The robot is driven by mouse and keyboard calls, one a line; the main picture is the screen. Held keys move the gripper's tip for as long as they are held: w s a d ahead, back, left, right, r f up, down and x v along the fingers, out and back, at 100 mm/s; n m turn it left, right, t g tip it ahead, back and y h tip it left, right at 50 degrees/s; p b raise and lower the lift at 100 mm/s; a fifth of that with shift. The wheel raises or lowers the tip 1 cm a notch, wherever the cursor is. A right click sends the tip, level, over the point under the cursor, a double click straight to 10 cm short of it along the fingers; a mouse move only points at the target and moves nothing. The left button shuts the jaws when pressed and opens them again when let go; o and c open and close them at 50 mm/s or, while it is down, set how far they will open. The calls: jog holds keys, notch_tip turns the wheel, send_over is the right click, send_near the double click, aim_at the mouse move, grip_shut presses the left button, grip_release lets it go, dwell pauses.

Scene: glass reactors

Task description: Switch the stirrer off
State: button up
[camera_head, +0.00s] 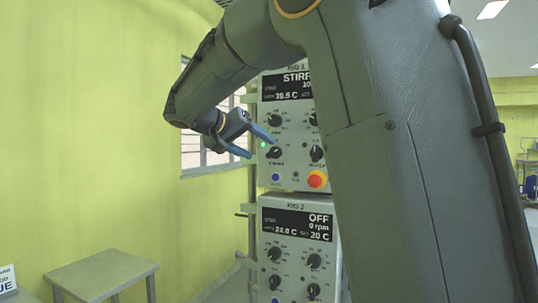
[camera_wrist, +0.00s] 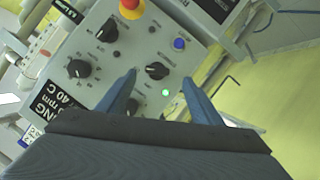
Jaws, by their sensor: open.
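The upper control box, RIG 1 (camera_head: 287,180), has a dark display (camera_head: 286,86) with white text starting "STIRR"; my arm covers the rest. In the wrist view its display (camera_wrist: 48,103) shows part of a word ending "ING". My gripper (camera_head: 261,149) is open at the box's left side. In the wrist view my gripper (camera_wrist: 159,77) has its blue fingertips on either side of a black knob (camera_wrist: 156,71), with gaps visible. This knob also shows in the head view (camera_head: 274,152). A green lamp (camera_wrist: 166,92) beside it is lit. The knob's label is too small to read.
A red stop button on a yellow base (camera_wrist: 130,8), a blue button (camera_wrist: 179,44) and other black knobs (camera_wrist: 107,30) share the panel. RIG 2 (camera_head: 292,245) below reads OFF, 0 rpm. A grey table (camera_head: 100,272) stands lower left.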

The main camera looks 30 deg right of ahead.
aim_at(272, 152)
jog(key=x, duration=0.2)
jog(key=p+x, duration=0.1)
jog(key=x, duration=0.2)
jog(key=p+x, duration=0.1)
jog(key=x, duration=0.1)
jog(key=shift+w+d+r, duration=0.2)
jog(key=shift+d+r, duration=0.15)
jog(key=c, duration=1.1)
jog(key=shift+o, duration=0.2)
